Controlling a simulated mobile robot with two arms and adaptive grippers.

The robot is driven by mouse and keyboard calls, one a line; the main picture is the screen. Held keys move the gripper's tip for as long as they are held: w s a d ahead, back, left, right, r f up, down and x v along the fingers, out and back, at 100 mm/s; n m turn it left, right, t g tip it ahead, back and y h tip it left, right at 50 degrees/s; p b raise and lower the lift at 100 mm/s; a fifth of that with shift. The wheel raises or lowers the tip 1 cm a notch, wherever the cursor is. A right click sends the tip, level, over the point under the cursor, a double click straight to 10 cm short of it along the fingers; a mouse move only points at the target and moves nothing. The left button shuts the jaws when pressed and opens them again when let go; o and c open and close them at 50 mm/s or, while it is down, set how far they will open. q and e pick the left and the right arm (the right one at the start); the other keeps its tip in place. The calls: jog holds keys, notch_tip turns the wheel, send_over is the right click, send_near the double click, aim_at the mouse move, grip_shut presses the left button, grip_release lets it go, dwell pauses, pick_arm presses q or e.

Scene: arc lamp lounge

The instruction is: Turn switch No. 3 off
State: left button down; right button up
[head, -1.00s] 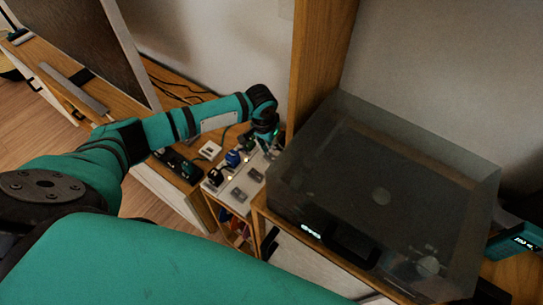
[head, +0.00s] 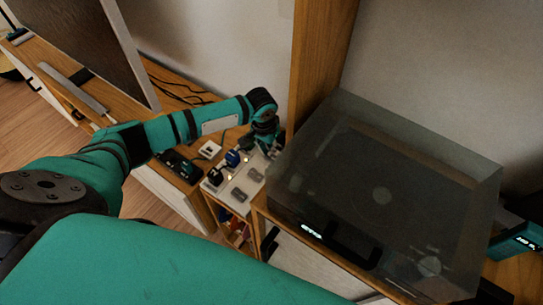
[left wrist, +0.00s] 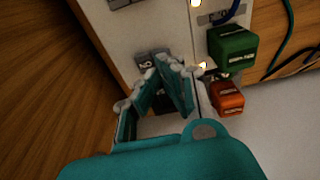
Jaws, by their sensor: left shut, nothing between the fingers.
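A pale switch panel (head: 215,187) lies on the low wooden shelf, with dark rocker switches, plugs and small lit lamps on it. My left gripper (head: 265,146) is over its far end, beside the wall. In the left wrist view the closed, empty fingers (left wrist: 160,68) are at a dark switch plate (left wrist: 147,62) with partly covered white lettering. I cannot read a number there or tell whether the fingers touch it. A lit lamp (left wrist: 202,66) is right of the fingers. The switch's position is hidden.
A green plug (left wrist: 232,47) and an orange plug (left wrist: 228,99) sit close right of the fingers. In the head view a turntable with a smoky cover (head: 385,190) stands right of the panel. A wooden post (head: 322,65) rises behind. Cables lie behind the panel.

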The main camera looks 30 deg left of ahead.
aim_at(269, 157)
pick_arm(q)
jog(key=shift+f+b, duration=0.4)
jog(key=shift+f, duration=0.65)
jog(key=shift+r, duration=0.1)
dwell(0.3)
notch_tip(269, 157, up, 7)
jog(key=p, duration=0.8)
jog(key=shift+s, duration=0.15)
dwell(0.5)
